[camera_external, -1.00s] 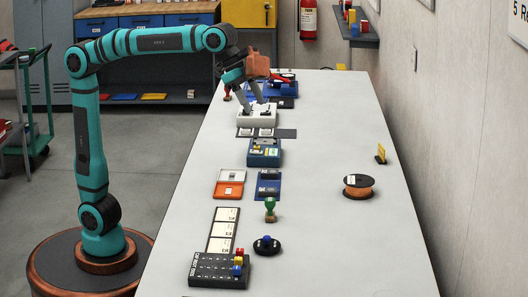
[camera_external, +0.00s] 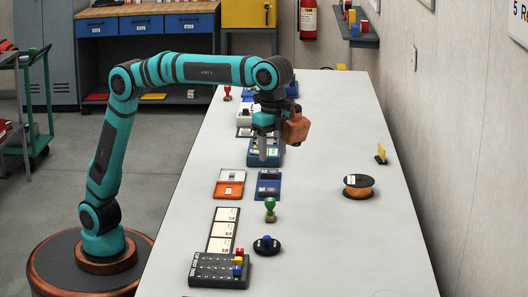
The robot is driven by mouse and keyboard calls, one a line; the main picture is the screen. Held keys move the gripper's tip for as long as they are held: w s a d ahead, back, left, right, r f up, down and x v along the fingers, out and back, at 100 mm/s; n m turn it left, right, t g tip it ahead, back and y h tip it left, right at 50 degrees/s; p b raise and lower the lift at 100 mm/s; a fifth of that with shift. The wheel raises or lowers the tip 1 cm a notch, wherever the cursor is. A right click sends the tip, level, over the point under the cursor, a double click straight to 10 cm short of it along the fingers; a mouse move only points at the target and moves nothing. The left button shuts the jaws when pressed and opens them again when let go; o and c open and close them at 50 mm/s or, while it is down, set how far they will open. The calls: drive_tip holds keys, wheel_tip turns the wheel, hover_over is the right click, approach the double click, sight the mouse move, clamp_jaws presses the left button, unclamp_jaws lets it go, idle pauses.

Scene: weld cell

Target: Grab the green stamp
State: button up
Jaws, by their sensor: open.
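The green stamp (camera_external: 270,210) stands upright on the grey table, with a green handle on top and a lighter brown part at its middle. It is just in front of the blue ink pad (camera_external: 269,184). My gripper (camera_external: 271,158) is open and points down. It is above the blue boxed device (camera_external: 256,152), farther back on the table than the green stamp and apart from it. The gripper and wrist hide part of that device. No object shows between the fingers.
An orange-and-white pad (camera_external: 229,184) lies left of the blue pad. A black round stamp (camera_external: 266,245) and a black rack (camera_external: 219,269) with coloured pieces are nearer. A red stamp (camera_external: 227,94) stands far back. A wire spool (camera_external: 358,187) sits right. The table's right side is mostly clear.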

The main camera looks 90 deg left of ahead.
sight(270, 199)
wheel_tip(270, 199, down, 11)
drive_tip(key=shift+f, duration=0.1)
drive_tip(key=shift+s+f, duration=0.15)
drive_tip(key=shift+f, duration=1.15)
drive_tip(key=shift+s+f, duration=0.15)
drive_tip(key=shift+f, duration=1.1)
drive_tip(key=c, duration=1.1)
drive_tip(key=shift+o, duration=0.2)
